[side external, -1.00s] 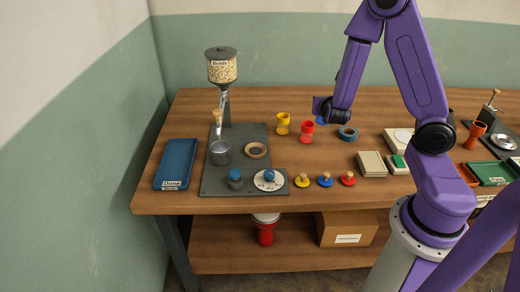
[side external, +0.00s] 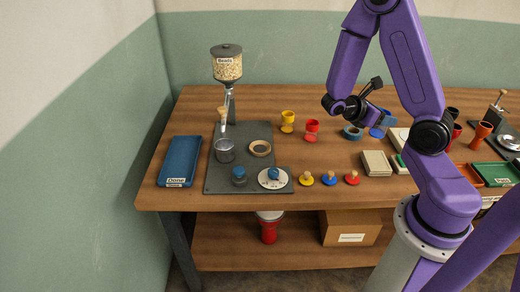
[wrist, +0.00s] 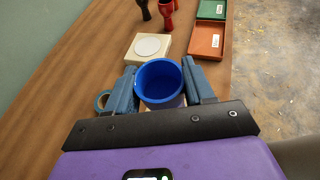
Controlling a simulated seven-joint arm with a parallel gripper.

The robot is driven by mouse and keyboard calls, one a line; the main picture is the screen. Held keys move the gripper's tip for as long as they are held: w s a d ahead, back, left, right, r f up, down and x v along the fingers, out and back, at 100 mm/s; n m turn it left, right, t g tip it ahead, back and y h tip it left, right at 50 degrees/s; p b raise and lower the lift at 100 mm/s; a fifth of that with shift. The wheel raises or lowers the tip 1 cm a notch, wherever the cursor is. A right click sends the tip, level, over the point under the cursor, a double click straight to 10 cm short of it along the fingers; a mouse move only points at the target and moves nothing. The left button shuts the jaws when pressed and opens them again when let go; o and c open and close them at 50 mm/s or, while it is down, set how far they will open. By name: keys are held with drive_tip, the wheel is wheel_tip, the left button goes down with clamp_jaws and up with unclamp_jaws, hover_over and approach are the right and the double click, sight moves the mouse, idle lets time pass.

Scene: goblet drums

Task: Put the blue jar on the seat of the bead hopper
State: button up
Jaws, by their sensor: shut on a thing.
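The blue jar (wrist: 160,82) is between my gripper's two fingers (wrist: 161,88) in the wrist view, its open mouth facing the camera. My gripper is shut on it. In the side view my gripper (side external: 383,116) is right of the teal ring, and the jar's blue foot (side external: 377,132) shows below it. I cannot tell whether the jar touches the table. The bead hopper (side external: 227,66), a clear bead-filled vessel labelled "Beads", stands at the left above a dark grey base (side external: 222,182). A metal cup (side external: 224,152) is under its spout. A tan ring (side external: 260,148) lies on the base; I cannot tell which part is the seat.
Yellow (side external: 288,118) and red (side external: 311,130) jars and the teal ring (side external: 352,132) stand between base and gripper. Knobbed lids (side external: 329,178) line the front. A blue "Done" tray (side external: 180,160) is far left. Beige blocks (side external: 376,163) and trays (wrist: 207,40) are at the right.

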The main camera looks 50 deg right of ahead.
drive_tip(key=s+a+f+m+g+y, duration=0.2)
drive_tip(key=s+a+m+g+y, duration=0.65)
drive_tip(key=m+y, duration=0.2)
drive_tip(key=w+a+r+m+t+y, duration=0.2)
drive_tip(key=w+a+m+t+y, duration=0.85)
drive_tip(key=a+m+y, duration=0.55)
drive_tip(key=w+r+m+t, duration=0.1)
drive_tip(key=w+m+t, duration=0.4)
drive_tip(key=w+m, duration=0.15)
drive_tip(key=m+t+h, duration=0.5)
drive_tip(key=m+t, duration=0.2)
drive_tip(key=t, duration=0.1)
hover_over(260, 149)
drive_tip(key=shift+y, duration=0.25)
drive_tip(key=shift+f, duration=7.65)
